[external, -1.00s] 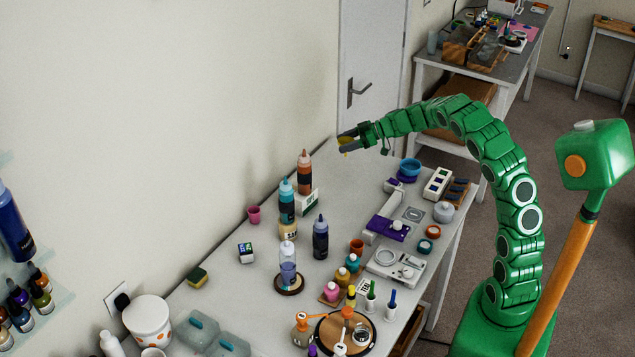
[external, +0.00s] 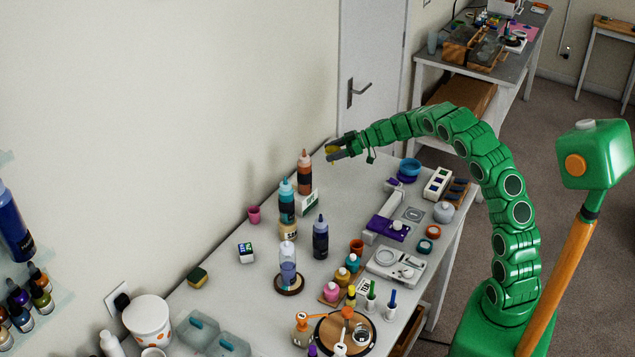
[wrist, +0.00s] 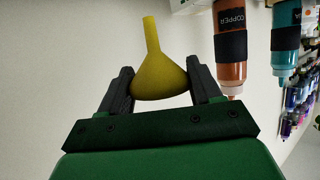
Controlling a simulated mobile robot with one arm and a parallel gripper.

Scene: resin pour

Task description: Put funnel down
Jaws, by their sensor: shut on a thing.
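The yellow funnel (wrist: 160,72) is held between the two dark fingers of my gripper (wrist: 160,88) in the wrist view, its narrow spout pointing up in that picture. In the external view my gripper (external: 336,152) is at the far end of the table, in the air, a little right of the copper bottle. Only a small bit of the funnel (external: 332,149) shows there, the rest hidden by the fingers. My gripper is shut on the funnel.
The copper bottle (external: 304,172) and a teal bottle (external: 287,204) stand close by, left of my gripper. The white wall runs behind the table (external: 225,290). A blue bowl (external: 409,169) stands at the far right. Some bare tabletop shows below my gripper.

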